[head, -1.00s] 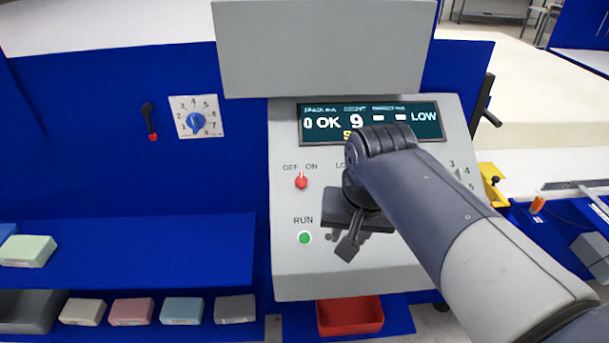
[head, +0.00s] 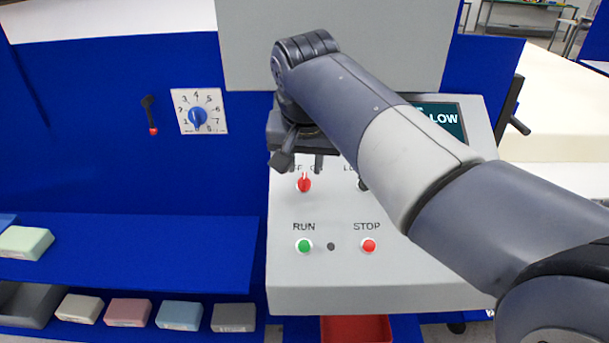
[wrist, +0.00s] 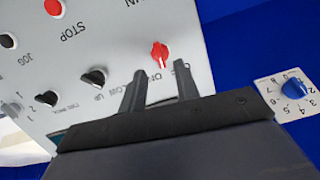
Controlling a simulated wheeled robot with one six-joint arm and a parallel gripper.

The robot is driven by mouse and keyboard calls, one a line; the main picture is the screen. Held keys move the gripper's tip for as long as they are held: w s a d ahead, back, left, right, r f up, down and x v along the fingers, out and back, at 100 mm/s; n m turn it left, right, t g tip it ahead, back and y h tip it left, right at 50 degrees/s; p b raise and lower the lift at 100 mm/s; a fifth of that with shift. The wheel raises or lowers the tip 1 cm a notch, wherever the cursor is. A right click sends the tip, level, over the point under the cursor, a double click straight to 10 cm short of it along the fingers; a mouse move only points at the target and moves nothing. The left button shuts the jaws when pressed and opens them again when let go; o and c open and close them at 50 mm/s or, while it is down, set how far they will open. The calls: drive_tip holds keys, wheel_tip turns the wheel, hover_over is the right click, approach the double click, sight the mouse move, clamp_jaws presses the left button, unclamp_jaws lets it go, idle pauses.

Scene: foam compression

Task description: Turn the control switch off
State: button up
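The control switch is a small red knob (head: 304,184) on the sloped grey panel, under the OFF and ON labels, which are partly hidden by my gripper. Its mark looks roughly upright; I cannot tell which label it points to. In the wrist view the red knob (wrist: 160,52) sits just beyond the fingertips, roughly centred between them. My gripper (wrist: 159,69) is open and empty, its two fingers apart. In the head view my gripper (head: 307,163) is just above the knob; I see no contact.
A green RUN button (head: 304,246) and red STOP button (head: 369,245) sit lower on the panel. Black knobs (wrist: 93,77) are beside the switch. My arm covers most of the display (head: 447,116). A blue dial (head: 198,117) is on the blue wall to the left.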

sight(303, 179)
drive_tip(key=x, duration=0.5)
drive_tip(key=c, duration=0.7)
drive_tip(key=shift+o, duration=0.2)
drive_tip(key=n+p, duration=0.2)
drive_tip(key=n, duration=0.1)
drive_tip(key=shift+a+r+n+h, duration=0.1)
drive_tip(key=shift+r+n+h, duration=0.05)
drive_tip(key=shift+n+h, duration=0.15)
drive_tip(key=n+p, duration=0.1)
drive_tip(key=n, duration=0.3)
drive_tip(key=shift+a+n+h+p, duration=0.1)
drive_tip(key=shift+n+h+p, duration=0.2)
